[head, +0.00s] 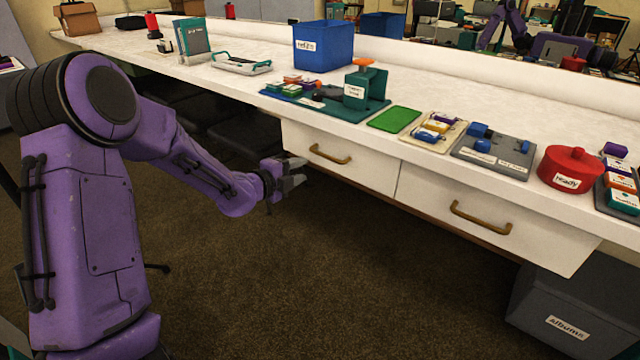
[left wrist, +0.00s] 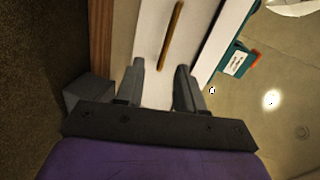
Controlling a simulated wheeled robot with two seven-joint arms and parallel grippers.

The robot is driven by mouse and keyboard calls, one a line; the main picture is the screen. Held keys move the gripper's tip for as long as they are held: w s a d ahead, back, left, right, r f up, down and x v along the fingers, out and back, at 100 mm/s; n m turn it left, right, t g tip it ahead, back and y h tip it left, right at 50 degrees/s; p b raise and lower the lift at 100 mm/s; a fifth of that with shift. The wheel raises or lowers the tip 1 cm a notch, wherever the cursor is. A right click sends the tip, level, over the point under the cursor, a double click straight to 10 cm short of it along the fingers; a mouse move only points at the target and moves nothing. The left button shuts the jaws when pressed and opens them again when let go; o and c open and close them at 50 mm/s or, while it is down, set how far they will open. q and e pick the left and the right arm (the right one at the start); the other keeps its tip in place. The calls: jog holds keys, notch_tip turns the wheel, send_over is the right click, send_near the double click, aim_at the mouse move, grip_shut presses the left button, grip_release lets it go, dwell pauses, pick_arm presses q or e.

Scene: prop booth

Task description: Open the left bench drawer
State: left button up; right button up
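The left bench drawer (head: 352,172) is a white front under the bench top, with a brass bar handle (head: 330,155). It looks shut, its front in line with the right drawer (head: 455,208). My left gripper (head: 299,172) is in front of the left drawer, a little left of and below the handle, not touching it. In the left wrist view the two grey fingers (left wrist: 161,80) are spread with nothing between them. The handle (left wrist: 172,36) lies beyond the fingertips, roughly in line with the gap. My right gripper is not in either view.
The white bench top (head: 270,88) holds a blue bin (head: 323,50), a green card (head: 394,119), small trays and a red pot (head: 570,170). A grey bin labelled albums (head: 575,300) stands under the right end. The floor before the drawers is clear.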

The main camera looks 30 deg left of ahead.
aim_at(324, 156)
pick_arm(q)
jog(key=w+f+m+b, duration=0.1)
jog(key=w, duration=0.9)
jog(key=shift+w+d+f, duration=0.15)
jog(key=shift+w+d, duration=0.1)
jog(key=shift+w, duration=0.05)
grip_shut()
